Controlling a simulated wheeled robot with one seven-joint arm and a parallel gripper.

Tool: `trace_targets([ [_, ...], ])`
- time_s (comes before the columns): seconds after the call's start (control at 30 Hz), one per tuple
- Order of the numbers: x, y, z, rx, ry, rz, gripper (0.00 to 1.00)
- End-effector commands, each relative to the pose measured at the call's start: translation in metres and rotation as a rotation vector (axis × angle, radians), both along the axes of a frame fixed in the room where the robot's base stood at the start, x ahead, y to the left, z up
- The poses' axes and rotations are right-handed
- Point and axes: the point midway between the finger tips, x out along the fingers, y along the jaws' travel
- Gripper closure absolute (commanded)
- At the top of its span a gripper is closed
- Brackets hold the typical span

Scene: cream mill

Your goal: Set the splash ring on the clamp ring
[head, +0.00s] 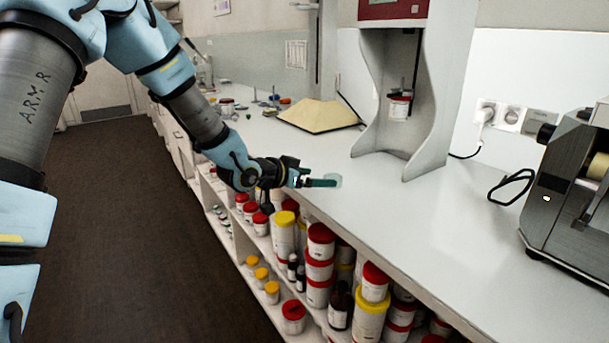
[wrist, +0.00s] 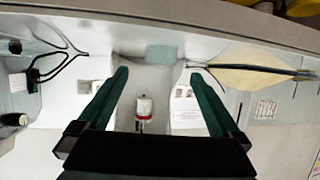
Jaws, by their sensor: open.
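A pale, translucent grey-green piece, which looks like the splash ring (head: 334,179), stands on the white counter near its front edge. It also shows in the wrist view (wrist: 161,55), just beyond and between my fingertips. My gripper (head: 322,182) has dark green fingers, spread apart and empty in the wrist view (wrist: 158,74). It reaches level over the counter edge toward the pale piece. A white jar with a red band (head: 399,105) hangs inside the tall mixer stand (head: 440,90); it also shows in the wrist view (wrist: 143,107). I cannot clearly make out the clamp ring there.
A steel roller mill (head: 565,190) stands at the right, with a black cable (head: 511,186) beside it. A cream-coloured sheet (head: 318,114) lies further back. Shelves below hold several tubs (head: 370,310). The counter between the pale piece and the stand is clear.

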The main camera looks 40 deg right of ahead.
Motion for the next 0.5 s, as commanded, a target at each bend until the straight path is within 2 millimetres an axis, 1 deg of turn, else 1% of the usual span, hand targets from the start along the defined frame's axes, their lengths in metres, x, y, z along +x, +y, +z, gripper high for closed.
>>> trace_targets([
  [0.03, 0.000, -0.009, -0.003, 0.001, 0.001, -0.003, 0.00],
  [0.2, 0.003, -0.035, -0.014, 0.003, 0.001, 0.000, 0.00],
  [0.33, 0.005, -0.049, -0.020, 0.002, 0.000, 0.000, 0.00],
  [0.5, 0.006, -0.057, -0.024, 0.002, -0.001, 0.002, 0.00],
])
